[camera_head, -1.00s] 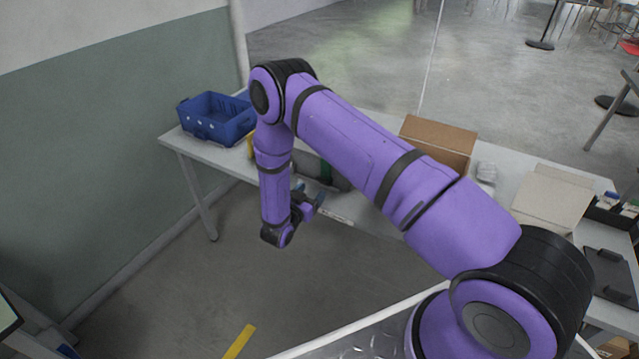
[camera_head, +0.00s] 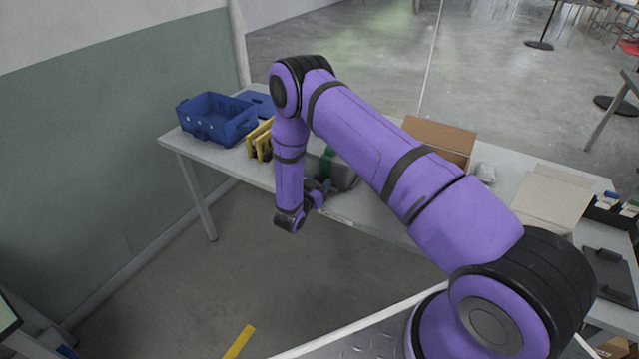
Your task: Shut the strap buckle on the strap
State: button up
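A grey case with a green strap (camera_head: 327,163) around it stands on the table, partly hidden behind my purple arm. The strap buckle is not distinguishable in this view. My gripper (camera_head: 325,187) is at the table's front edge, in front of the grey case (camera_head: 343,175) and close to it. Its fingers are small and dark here, and I cannot tell whether they are open, shut or touching the case.
On the long table (camera_head: 220,155) are a blue crate (camera_head: 216,118), yellow-framed items (camera_head: 258,139), an open cardboard box (camera_head: 440,141), a small pale item (camera_head: 486,172), another open carton (camera_head: 550,197) and a black tray (camera_head: 610,276).

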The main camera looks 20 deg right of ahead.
jog(key=shift+w+d+r+g+y, duration=0.1)
jog(key=shift+d+r+g+y, duration=0.05)
jog(key=shift+g+y, duration=0.4)
jog(key=o, duration=0.8)
jog(key=shift+o, duration=0.2)
jog(key=v, duration=1.1)
jog(key=shift+d, duration=0.1)
